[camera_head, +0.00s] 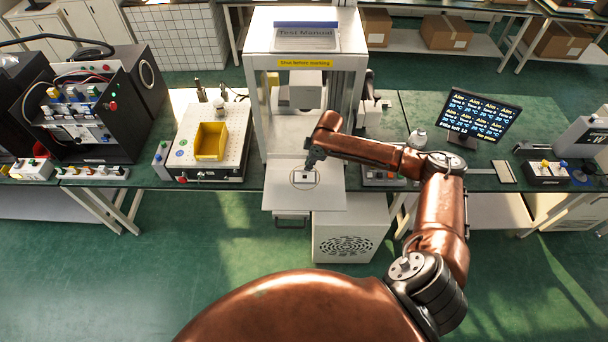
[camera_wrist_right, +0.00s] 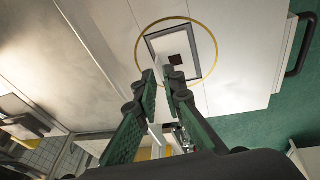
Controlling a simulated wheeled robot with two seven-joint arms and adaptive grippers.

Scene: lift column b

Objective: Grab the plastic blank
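The plastic blank appears to be the small pale square plate (camera_head: 301,178) with a dark border and a dark patch. It lies inside a thin ring on the white platform (camera_head: 275,197) of the marking machine. In the right wrist view the plate (camera_wrist_right: 165,43) sits inside the yellow ring. My right gripper (camera_head: 309,165) is over the ring's far edge. In the wrist view its two fingers (camera_wrist_right: 163,77) are apart, their tips overlapping the plate's edge in the picture. I see nothing clearly held; contact cannot be told. My left gripper is not in view.
The marking machine's frame (camera_head: 258,75) rises behind the platform. A yellow bin (camera_head: 209,143) stands on a perforated board (camera_head: 183,130) to the left. A monitor (camera_head: 480,117) stands to the right. A grey vented unit (camera_head: 343,240) is below. Green floor in front is clear.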

